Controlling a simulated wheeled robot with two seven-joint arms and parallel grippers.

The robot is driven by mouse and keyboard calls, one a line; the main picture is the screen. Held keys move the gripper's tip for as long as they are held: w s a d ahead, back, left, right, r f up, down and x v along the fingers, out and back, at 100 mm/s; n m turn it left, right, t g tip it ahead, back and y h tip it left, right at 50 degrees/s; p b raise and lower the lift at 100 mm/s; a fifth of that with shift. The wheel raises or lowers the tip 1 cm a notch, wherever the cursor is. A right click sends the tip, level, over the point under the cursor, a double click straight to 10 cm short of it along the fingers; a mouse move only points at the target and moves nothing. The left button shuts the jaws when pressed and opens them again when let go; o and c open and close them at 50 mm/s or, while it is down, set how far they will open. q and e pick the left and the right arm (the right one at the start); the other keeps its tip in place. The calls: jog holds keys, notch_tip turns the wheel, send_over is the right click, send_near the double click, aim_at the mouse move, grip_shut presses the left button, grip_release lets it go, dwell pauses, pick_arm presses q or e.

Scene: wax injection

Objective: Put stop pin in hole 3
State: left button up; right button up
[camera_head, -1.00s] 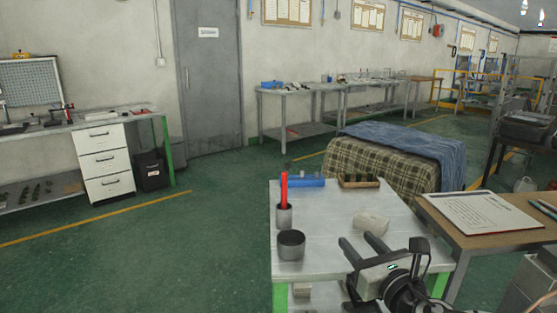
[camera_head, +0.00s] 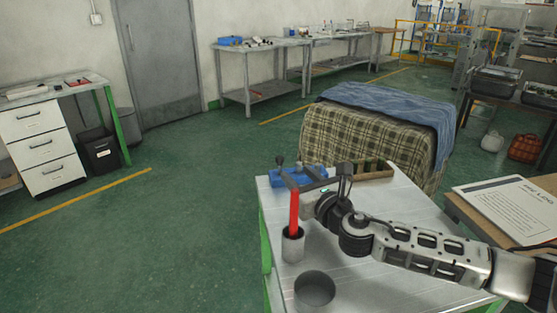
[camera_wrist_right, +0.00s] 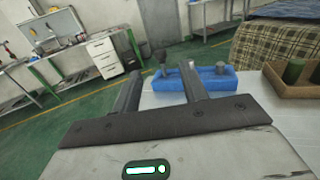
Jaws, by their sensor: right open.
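A blue block (camera_head: 318,171) sits at the far left corner of the metal table; it also shows in the right wrist view (camera_wrist_right: 218,82). A dark-knobbed pin (camera_head: 280,163) stands upright at its left end, and shows between my fingers in the wrist view (camera_wrist_right: 161,62). A short grey pin (camera_wrist_right: 222,67) stands in the block farther right. I cannot tell for sure which is the stop pin, nor read hole numbers. My right gripper (camera_head: 292,175) is open and empty, its fingers pointing toward the block's left end. My left gripper is not in view.
A red stick (camera_head: 294,213) stands in a grey cup (camera_head: 293,246) just in front of my right gripper. A dark round container (camera_head: 315,289) is nearer. A brown tray (camera_head: 376,173) is right of the block. My right arm covers much of the table (camera_head: 345,277).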

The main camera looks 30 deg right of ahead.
aim_at(282, 160)
jog(key=w, duration=1)
jog(key=shift+f, duration=0.15)
grip_shut()
